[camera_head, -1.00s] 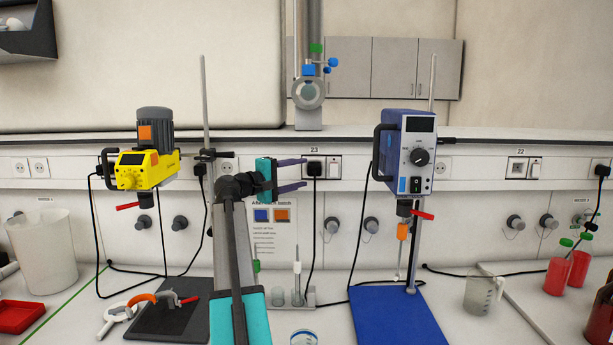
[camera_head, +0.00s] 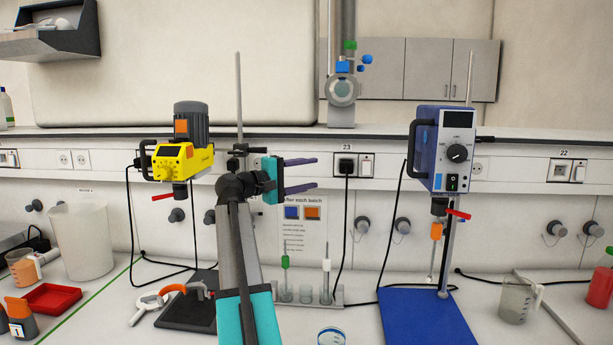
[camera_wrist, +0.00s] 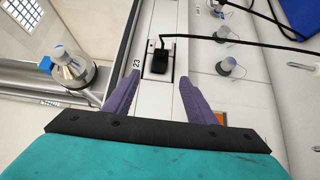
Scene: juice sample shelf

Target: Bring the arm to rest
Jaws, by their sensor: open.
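My gripper (camera_head: 302,174) is raised in front of the back wall's socket strip, its two purple fingers pointing right in the head view. The fingers are spread apart with nothing between them. In the wrist view my gripper (camera_wrist: 152,98) is also open and empty, with the black plug (camera_wrist: 159,62) and the number 23 label seen beyond the fingers. My arm rises from the bottom middle of the head view.
A yellow stirrer (camera_head: 178,160) stands left of my gripper and a blue stirrer (camera_head: 443,150) on a blue base (camera_head: 425,318) stands right. Below are small stands (camera_head: 305,292). A white bucket (camera_head: 82,242), red tray (camera_head: 52,298) and beaker (camera_head: 517,300) are on the bench.

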